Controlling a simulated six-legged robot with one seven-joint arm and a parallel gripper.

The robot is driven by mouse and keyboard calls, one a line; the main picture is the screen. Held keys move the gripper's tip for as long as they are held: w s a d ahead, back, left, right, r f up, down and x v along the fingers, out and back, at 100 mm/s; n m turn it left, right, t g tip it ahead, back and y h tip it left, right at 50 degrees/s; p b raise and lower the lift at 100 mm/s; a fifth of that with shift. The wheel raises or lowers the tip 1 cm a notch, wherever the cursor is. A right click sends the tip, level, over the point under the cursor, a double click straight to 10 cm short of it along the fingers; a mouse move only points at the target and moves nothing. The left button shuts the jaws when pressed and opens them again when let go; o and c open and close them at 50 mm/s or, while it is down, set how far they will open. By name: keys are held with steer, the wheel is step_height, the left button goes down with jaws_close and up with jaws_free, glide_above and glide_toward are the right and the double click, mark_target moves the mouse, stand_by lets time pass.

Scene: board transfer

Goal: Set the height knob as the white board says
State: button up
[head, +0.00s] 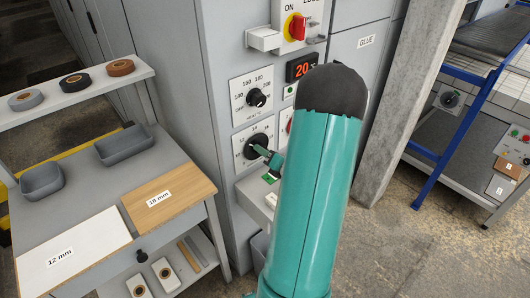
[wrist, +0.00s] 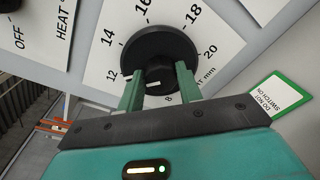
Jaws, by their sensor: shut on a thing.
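The white board (head: 75,250) lies on the left bench and its label reads 12 mm. The height knob (head: 258,146) is black, on a white dial plate on the grey machine. In the wrist view the knob (wrist: 160,50) sits in a scale with 8, 12, 14, 16, 18 and 20 showing. My gripper (wrist: 160,80) is shut on the knob, one finger on each side. A short white mark shows between the fingers at the knob's lower left, toward the 12 side; the exact reading is unclear. In the head view my arm partly covers my gripper (head: 272,160).
A wooden board (head: 168,198) marked 18 mm lies beside the white board. A heat knob (head: 256,98) sits above the height knob, near a lit display (head: 301,67) and a red switch (head: 297,27). A green-edged do-not-switch-on card (wrist: 281,95) is close to my gripper's right.

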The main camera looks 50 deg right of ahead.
steer(key=o, duration=1)
steer(key=v, duration=1.4)
